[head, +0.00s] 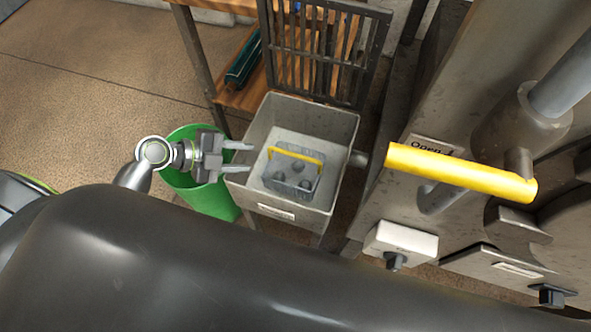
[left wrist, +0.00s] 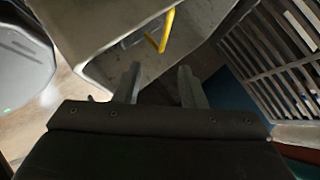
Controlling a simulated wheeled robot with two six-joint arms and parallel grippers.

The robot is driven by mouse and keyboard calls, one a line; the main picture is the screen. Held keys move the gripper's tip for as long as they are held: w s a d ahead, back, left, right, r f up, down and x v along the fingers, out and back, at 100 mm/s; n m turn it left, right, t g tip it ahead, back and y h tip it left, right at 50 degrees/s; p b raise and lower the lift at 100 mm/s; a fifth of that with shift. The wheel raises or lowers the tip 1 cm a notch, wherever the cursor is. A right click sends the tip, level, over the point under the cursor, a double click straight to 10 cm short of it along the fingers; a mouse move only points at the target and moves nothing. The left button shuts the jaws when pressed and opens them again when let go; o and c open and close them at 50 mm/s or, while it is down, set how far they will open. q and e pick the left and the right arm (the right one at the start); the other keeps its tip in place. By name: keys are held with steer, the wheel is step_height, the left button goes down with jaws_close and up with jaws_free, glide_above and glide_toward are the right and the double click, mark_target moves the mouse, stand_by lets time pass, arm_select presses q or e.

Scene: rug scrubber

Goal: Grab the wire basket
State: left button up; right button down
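The wire basket (head: 292,177) is grey with a yellow handle (head: 296,155) and sits inside a grey bin (head: 343,133). A few dark round shapes show in it. My left gripper (head: 238,157) is open and empty, with its fingertips at the bin's left rim, left of the basket and apart from it. In the left wrist view, the open fingers (left wrist: 160,80) point toward the bin (left wrist: 100,62), and the yellow handle (left wrist: 166,32) shows beyond them. Most of the basket is hidden there. My right gripper is not in view.
A green bucket (head: 207,196) stands beneath my left gripper. A dark slatted lid (head: 318,50) stands raised behind the bin. A yellow lever (head: 455,172) juts from the grey machine at the right. A large dark cylinder (head: 170,265) crosses the foreground.

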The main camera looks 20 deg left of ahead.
arm_select(q)
glide_toward(292, 156)
steer(key=s+x, duration=0.1)
steer(key=x, duration=0.3)
steer(key=shift+w+x, duration=0.2)
steer(key=shift+x, duration=1.25)
steer(key=shift+w+x, duration=0.2)
steer(key=shift+x, duration=1.2)
steer(key=shift+a+r, duration=0.15)
steer(key=shift+a, duration=0.05)
steer(key=shift+c, duration=0.4)
jaws_close()
